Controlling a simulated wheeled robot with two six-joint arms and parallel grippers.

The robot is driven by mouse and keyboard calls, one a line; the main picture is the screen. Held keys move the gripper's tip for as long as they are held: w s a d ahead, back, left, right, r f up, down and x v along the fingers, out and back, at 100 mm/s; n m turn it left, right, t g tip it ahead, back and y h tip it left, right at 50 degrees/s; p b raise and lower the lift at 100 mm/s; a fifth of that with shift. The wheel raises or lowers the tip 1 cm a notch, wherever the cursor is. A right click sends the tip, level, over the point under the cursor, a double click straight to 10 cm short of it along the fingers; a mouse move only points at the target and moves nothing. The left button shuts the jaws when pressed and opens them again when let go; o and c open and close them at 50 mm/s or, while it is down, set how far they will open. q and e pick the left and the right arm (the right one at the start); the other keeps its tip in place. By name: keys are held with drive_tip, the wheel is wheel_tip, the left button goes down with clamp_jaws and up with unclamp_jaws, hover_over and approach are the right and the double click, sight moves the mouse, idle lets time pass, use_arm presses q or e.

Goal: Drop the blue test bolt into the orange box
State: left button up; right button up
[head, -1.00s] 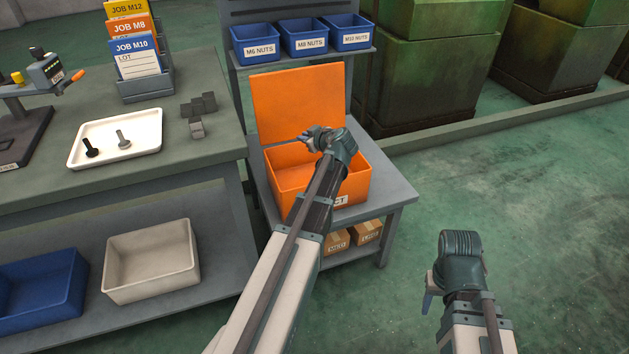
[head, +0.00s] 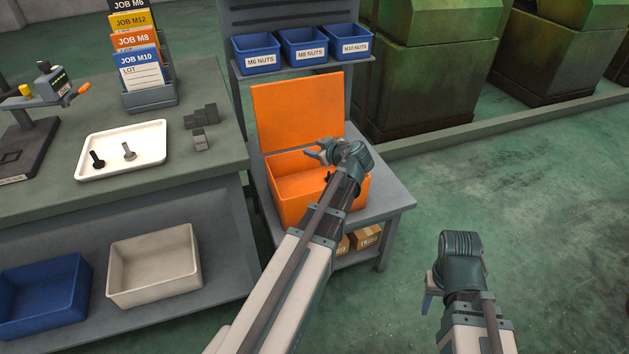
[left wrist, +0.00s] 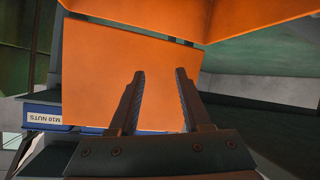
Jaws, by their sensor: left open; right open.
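The orange box (head: 290,214) stands on a grey stand with its orange lid (head: 300,108) raised at the back. My left gripper (head: 317,153) is over the box, in front of the lid, open. In the left wrist view its two fingers (left wrist: 160,73) are apart with nothing between them, and orange surfaces fill much of the background. I see no blue bolt in either view; part of the box's inside is hidden by my left arm. My right gripper (head: 431,290) is low over the floor at the right, away from the box.
A white tray (head: 147,162) on the bench holds a black bolt (head: 96,159) and a grey bolt (head: 128,151). Blue nut bins (head: 256,50) sit on a shelf behind the lid. A beige bin (head: 150,284) and a blue bin (head: 40,310) are on the lower shelf. Floor at right is clear.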

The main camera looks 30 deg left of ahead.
use_arm(q)
drive_tip(key=p+v, duration=0.2)
drive_tip(key=v, duration=0.4)
drive_tip(key=shift+d, duration=0.25)
drive_tip(key=shift+s+r, duration=0.15)
drive_tip(key=shift+r, duration=0.05)
drive_tip(key=s+d+r+m+g+h+p, duration=0.2)
drive_tip(key=s+d+m+p, duration=0.4)
drive_tip(key=d, duration=0.3)
drive_tip(key=s+d+r+m+g+h+p, duration=0.2)
drive_tip(key=s+d+r+m+h+p, duration=0.2)
drive_tip(key=s+d+m+p, duration=0.2)
drive_tip(key=s+d+r+m+g+h+p, duration=0.2)
drive_tip(key=s+d+r+m+h+p, duration=0.1)
drive_tip(key=s+d+m+p, duration=0.4)
drive_tip(key=s+d+p, duration=0.3)
drive_tip(key=d, duration=0.3)
drive_tip(key=shift+d+r+g+h, duration=0.3)
drive_tip(key=shift+d+r+h, duration=0.05)
drive_tip(key=shift+d+h, duration=0.05)
drive_tip(key=shift+w, duration=0.1)
